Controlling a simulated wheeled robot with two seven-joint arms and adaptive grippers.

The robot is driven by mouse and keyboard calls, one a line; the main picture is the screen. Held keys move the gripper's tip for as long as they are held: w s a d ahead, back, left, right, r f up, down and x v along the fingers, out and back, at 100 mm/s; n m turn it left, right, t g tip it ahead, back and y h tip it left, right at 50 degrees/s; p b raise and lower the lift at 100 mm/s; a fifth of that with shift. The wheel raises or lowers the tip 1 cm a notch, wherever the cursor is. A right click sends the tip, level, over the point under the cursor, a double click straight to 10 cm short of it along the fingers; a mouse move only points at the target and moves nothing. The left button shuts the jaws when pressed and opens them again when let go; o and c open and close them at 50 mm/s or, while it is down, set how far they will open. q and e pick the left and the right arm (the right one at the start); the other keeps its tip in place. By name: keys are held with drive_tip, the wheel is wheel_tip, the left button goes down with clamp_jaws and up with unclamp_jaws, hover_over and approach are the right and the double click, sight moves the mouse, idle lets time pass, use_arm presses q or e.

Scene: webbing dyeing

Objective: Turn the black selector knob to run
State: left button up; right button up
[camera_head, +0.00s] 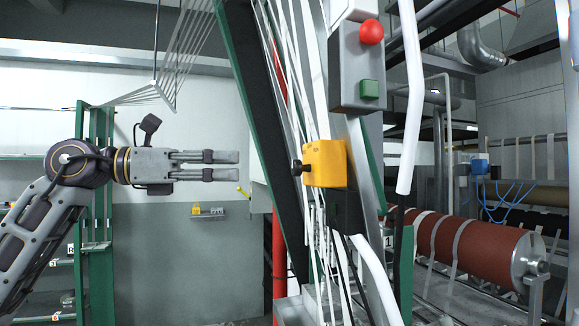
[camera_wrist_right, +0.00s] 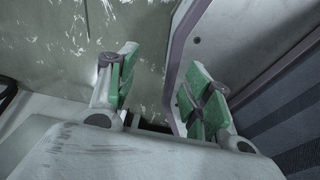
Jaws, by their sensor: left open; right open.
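The black selector knob (camera_head: 297,168) sticks out from the left side of a yellow box (camera_head: 326,163) on the machine frame. Its set position cannot be read from here. My left gripper (camera_head: 238,165) is open and empty. It points right, at about the knob's height in the head view, with a visible gap between its fingertips and the knob. My right gripper (camera_wrist_right: 160,85) shows only in the right wrist view. It is open, with green pads and nothing between its fingers.
A grey box with a red button (camera_head: 371,31) and a green button (camera_head: 369,89) is above the yellow box. White webbing strands (camera_head: 313,80) and a green frame beam (camera_head: 240,75) run close by. A reddish-brown roller (camera_head: 470,250) lies at right.

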sight(293, 166)
use_arm(q)
drive_tip(key=p+x, duration=0.2)
drive_tip(key=x, duration=0.8)
drive_tip(key=shift+d, duration=0.35)
drive_tip(key=shift+w+d+p, duration=0.3)
drive_tip(key=shift+d+p, duration=0.1)
drive_tip(key=shift+d, duration=0.5)
drive_tip(key=c, duration=1)
use_arm(e)
drive_tip(key=a+r, duration=0.1)
drive_tip(key=s+a+r, duration=0.1)
drive_tip(key=r, duration=0.1)
drive_tip(key=shift+s, duration=0.1)
